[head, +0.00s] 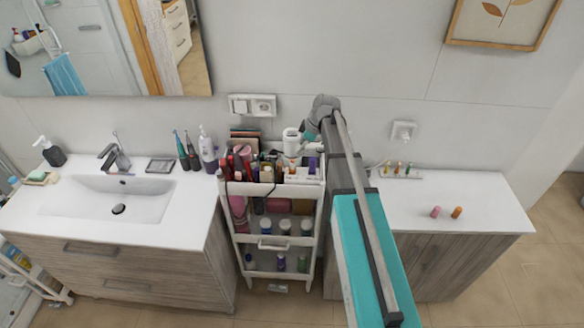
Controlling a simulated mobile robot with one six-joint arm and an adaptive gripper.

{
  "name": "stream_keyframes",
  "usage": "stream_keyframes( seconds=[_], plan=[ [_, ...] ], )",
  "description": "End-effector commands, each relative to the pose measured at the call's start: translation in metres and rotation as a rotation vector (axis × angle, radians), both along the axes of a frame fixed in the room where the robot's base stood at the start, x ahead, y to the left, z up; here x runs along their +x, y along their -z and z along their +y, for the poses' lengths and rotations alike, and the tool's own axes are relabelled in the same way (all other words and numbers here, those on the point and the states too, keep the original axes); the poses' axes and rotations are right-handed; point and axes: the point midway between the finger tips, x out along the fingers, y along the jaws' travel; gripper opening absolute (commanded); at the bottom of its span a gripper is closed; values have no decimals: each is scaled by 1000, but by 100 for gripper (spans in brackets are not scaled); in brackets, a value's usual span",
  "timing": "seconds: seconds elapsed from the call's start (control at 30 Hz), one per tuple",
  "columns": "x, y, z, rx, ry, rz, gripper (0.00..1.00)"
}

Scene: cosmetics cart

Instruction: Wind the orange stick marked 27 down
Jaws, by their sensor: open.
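A small orange stick (456,212) stands on the right part of the white countertop. It is short and looks upright. A pink stick (436,211) stands just to its left, a little apart from it. Any number on the orange stick is too small to read. My arm reaches up the middle of the head view, left of both sticks, ending in grey and teal joints near the wall. I cannot make out my gripper or its fingers there. Nothing touches the orange stick.
A small holder (385,174) with several coloured sticks stands at the back of the right countertop (480,190). A crowded white cosmetics cart (232,215) stands left of my arm. Further left is a sink counter (190,225). The countertop around the two sticks is clear.

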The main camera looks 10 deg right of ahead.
Motion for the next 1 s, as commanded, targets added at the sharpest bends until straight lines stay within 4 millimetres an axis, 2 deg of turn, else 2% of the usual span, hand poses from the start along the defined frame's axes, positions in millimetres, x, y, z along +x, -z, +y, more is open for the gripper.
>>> stream_keyframes(
  seconds=[0.03,1.0],
  plan=[
    [1,8,2,0,0,0,59],
    [13,80,29,0,0,0,59]
  ],
)
